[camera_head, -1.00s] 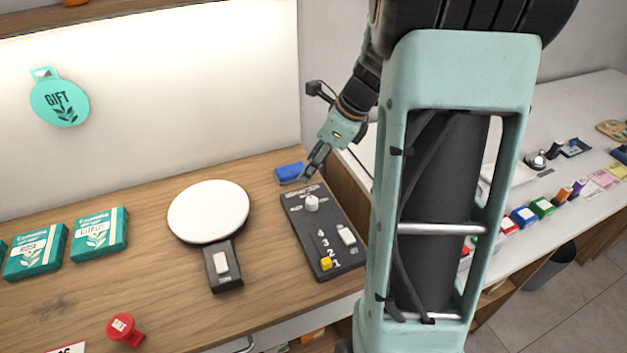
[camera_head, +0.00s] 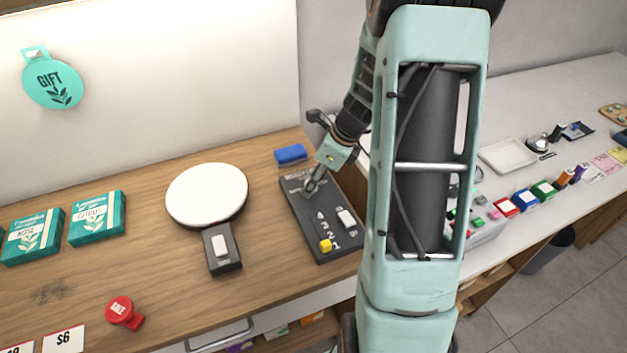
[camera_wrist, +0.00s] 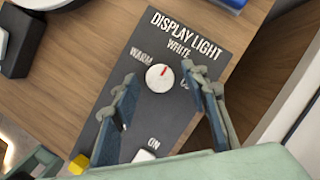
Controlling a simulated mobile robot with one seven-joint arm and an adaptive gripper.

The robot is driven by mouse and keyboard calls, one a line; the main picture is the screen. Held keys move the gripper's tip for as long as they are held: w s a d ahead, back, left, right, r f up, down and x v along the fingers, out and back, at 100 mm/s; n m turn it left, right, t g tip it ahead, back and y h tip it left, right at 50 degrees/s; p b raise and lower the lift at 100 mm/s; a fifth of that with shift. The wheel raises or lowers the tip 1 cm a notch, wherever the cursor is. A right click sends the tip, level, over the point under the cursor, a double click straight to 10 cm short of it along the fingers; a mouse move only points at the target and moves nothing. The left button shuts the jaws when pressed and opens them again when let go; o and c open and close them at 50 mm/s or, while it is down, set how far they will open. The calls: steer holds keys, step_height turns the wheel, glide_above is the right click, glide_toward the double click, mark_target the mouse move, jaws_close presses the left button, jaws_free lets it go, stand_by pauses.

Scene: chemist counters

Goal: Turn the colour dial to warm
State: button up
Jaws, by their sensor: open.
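The colour dial (camera_wrist: 160,78) is a round white knob with a red mark, on the dark display light panel (camera_head: 316,228). In the wrist view the mark points up toward the WHITE label, with WARM to the left and a partly hidden label to the right. My gripper (camera_wrist: 172,105) is open, its two fingers on either side of the dial in that view, with nothing held. In the head view my gripper (camera_head: 311,188) is over the upper part of the panel and hides the dial. Whether a fingertip touches the dial cannot be told.
The panel also has a yellow slider knob (camera_head: 326,246) by numbers and a white switch (camera_head: 346,218) near ON. A blue block (camera_head: 291,154) lies behind the panel. A round white disc (camera_head: 207,194) on a dark base stands to the left.

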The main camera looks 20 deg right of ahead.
steer(key=shift+f, duration=0.15)
steer(key=shift+c, duration=0.2)
jaws_close()
steer(key=shift+w+n, duration=0.1)
steer(key=shift+n, duration=0.3)
steer(key=n+g, duration=0.1)
steer(key=n, duration=0.1)
steer(key=n+g+y+p, duration=0.1)
steer(key=n, duration=0.2)
steer(key=shift+w+d+n, duration=0.1)
steer(key=shift+w+n, duration=0.05)
steer(key=shift+n, duration=0.15)
steer(key=n+g, duration=0.2)
steer(key=n, duration=0.3)
steer(key=shift+w+p, duration=0.1)
steer(key=shift+p, duration=0.25)
steer(key=shift+n, duration=0.3)
